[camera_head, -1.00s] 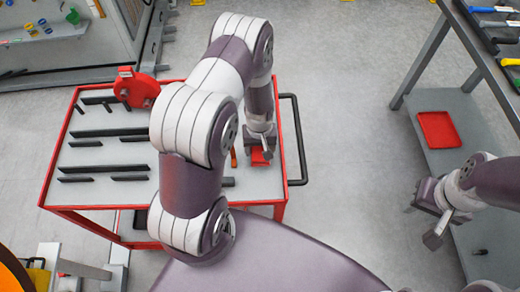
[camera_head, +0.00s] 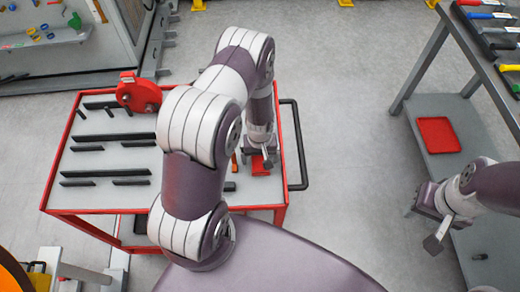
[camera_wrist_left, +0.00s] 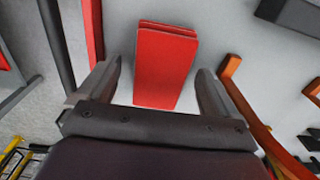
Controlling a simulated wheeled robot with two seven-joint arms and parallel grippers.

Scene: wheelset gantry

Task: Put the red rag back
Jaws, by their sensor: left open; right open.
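The red rag (camera_wrist_left: 164,68) is a folded, flat red block on the cart's light top. In the left wrist view it lies between the two fingers of my open left gripper (camera_wrist_left: 158,88), with a gap on each side. In the head view the rag (camera_head: 260,168) shows partly beneath my left gripper (camera_head: 262,160) near the cart's right side. My right gripper (camera_head: 437,228) is open and empty at the right, beside the grey shelf table.
The red-framed cart (camera_head: 110,214) carries several dark bars and a red round device (camera_head: 138,95). A red tray (camera_head: 438,135) sits on the table's lower shelf (camera_head: 455,165). Tools lie on the upper shelf.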

